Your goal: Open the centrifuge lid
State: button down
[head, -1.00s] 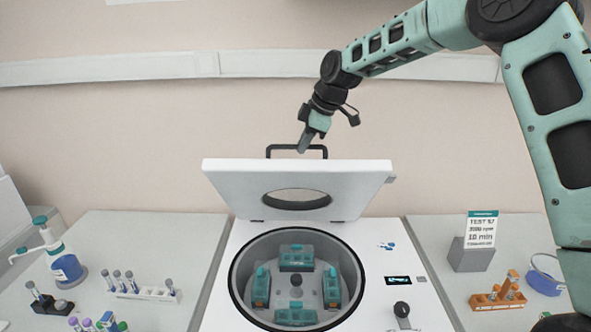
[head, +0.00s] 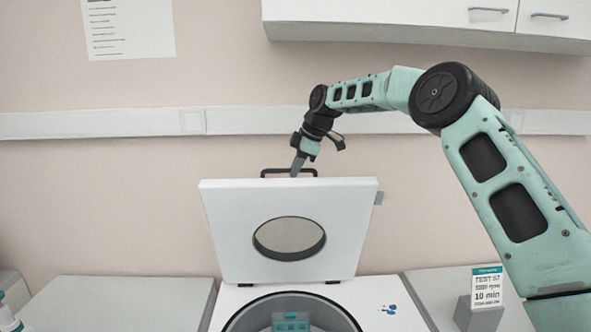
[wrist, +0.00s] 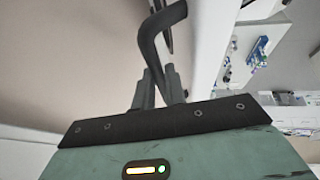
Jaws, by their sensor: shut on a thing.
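The white centrifuge lid (head: 225,225) stands raised and steeply tilted on its hinges, with a round window in it. Its black bar handle (head: 268,172) is on the top edge. My gripper (head: 295,172) is at the handle, shut on it, with the fingers pointing down. In the wrist view my fingers (wrist: 160,85) close around the dark handle (wrist: 150,40). Below the lid, the centrifuge body (head: 240,293) shows its round bowl with a teal tube holder (head: 290,321) inside; the rest of the bowl is cut off by the frame's lower edge.
A grey stand with a sign (head: 487,290) is on the right bench. A white cabinet (head: 420,20) hangs above and a rail (head: 90,124) runs along the wall behind. A bottle (head: 8,318) is partly visible at lower left.

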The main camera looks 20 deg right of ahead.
jog(key=shift+s+d+f, duration=0.1)
jog(key=shift+d+f, duration=0.1)
jog(key=shift+f, duration=0.4)
jog(key=c, duration=1.5)
grip_release()
jog(key=shift+o, duration=0.2)
jog(key=shift+w, duration=0.25)
jog(key=shift+s+a+r, duration=0.1)
jog(key=shift+r, duration=0.5)
jog(key=b+v, duration=0.3)
jog(key=v, duration=0.8)
jog(key=shift+s, duration=0.15)
